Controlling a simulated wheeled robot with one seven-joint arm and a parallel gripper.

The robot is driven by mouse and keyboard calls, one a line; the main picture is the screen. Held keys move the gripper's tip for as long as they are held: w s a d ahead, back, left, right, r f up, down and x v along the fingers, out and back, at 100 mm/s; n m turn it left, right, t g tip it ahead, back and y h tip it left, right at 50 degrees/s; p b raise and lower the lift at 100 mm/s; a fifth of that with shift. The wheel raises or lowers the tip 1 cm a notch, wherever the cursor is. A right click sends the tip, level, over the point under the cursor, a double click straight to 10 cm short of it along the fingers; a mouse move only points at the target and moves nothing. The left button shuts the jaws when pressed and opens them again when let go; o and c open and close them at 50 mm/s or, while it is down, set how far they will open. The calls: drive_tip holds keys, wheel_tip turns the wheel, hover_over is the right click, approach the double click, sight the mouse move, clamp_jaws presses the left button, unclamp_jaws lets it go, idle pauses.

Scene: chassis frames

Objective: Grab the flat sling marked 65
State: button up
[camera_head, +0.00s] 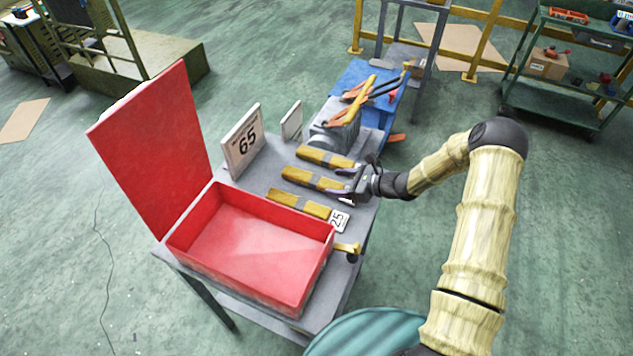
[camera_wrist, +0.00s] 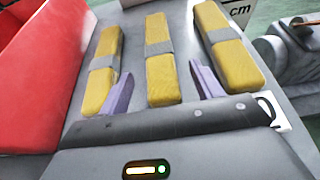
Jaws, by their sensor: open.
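Three yellow flat slings with grey bands lie side by side on a grey table: a near one (camera_head: 298,204) beside the red bin, a middle one (camera_head: 312,179) and a far one (camera_head: 326,157). The near sling's right end has a tag reading 25 (camera_head: 338,219). Tags on the other two are hidden or unreadable, so I cannot tell which is marked 65. My gripper (camera_head: 347,183) is open at the right end of the middle sling. In the wrist view, its purple fingers (camera_wrist: 162,88) stand either side of the middle sling (camera_wrist: 160,75), without closing on it.
A red open bin (camera_head: 250,245) with a raised red panel (camera_head: 155,148) fills the table's left and front. A standing sign reading 65 (camera_head: 243,142) is behind the slings. A grey machine (camera_head: 335,130) sits beyond the far sling. A partly hidden white tag (camera_wrist: 273,111) shows right of my gripper.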

sight(322, 181)
drive_tip(key=shift+p+x, duration=1)
drive_tip(key=shift+x, duration=1.6)
drive_tip(key=shift+r, duration=0.1)
drive_tip(key=shift+c, duration=0.3)
drive_tip(key=c, duration=1.2)
drive_tip(key=shift+c, duration=0.2)
drive_tip(key=shift+r, duration=0.15)
wheel_tip(322, 181, up, 10)
drive_tip(key=b, duration=0.2)
